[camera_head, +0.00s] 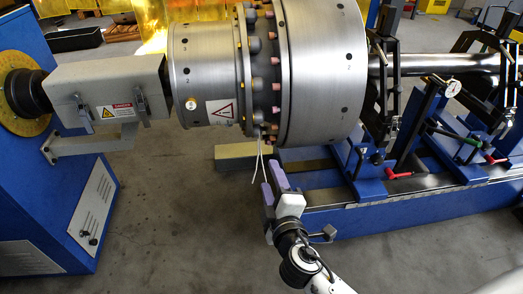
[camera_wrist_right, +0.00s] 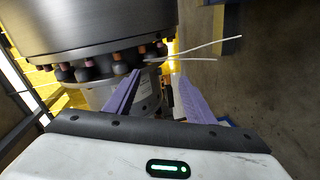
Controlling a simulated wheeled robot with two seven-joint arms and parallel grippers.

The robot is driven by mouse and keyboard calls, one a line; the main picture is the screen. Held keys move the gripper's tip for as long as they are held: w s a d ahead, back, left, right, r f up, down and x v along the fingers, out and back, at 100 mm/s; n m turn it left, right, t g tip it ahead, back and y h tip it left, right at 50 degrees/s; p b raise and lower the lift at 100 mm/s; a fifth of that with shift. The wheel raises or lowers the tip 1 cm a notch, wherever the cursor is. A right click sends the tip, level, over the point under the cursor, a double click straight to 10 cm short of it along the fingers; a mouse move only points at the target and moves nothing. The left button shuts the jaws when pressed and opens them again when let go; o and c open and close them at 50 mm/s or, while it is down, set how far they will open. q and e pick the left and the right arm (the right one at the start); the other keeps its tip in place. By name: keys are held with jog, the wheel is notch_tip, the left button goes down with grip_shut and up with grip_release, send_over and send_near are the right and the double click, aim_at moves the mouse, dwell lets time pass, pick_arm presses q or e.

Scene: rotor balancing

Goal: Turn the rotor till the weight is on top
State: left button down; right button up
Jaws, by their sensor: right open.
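The rotor (camera_head: 322,70) is a large steel drum lying horizontally, with a narrower steel section on its left and a flange of bolts (camera_head: 263,75) between them. Its underside and bolts also show in the right wrist view (camera_wrist_right: 80,22). Two thin white strands (camera_head: 261,160) hang from the flange's bottom and show in the wrist view (camera_wrist_right: 195,48). I cannot make out a weight for certain among the bolts. My right gripper (camera_head: 272,181) is below the flange, its purple fingers (camera_wrist_right: 158,78) apart and empty, near the strands. My left gripper is not in view.
A grey coupling housing (camera_head: 108,88) joins the rotor to a blue drive cabinet (camera_head: 60,200) at left. Blue supports (camera_head: 360,160) with red handles and a dial gauge (camera_head: 453,87) stand on the blue machine bed (camera_head: 400,208) at right. The floor in front is clear.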

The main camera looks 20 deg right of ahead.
aim_at(259, 122)
jog(key=w+r+n+t+b, duration=0.1)
jog(key=w+r, duration=0.1)
jog(key=w, duration=0.2)
jog(key=w+d+r+n+t+h+b, duration=0.1)
jog(key=w+r, duration=0.2)
jog(key=w, duration=0.2)
jog(key=w+d+r+t+b, duration=0.1)
jog(key=w+r+b, duration=0.1)
jog(key=w, duration=0.2)
jog(key=shift+w+d+r+n+h, duration=0.15)
jog(key=shift+w+r+n+h, duration=0.1)
jog(key=shift+n+h, duration=0.15)
grip_shut()
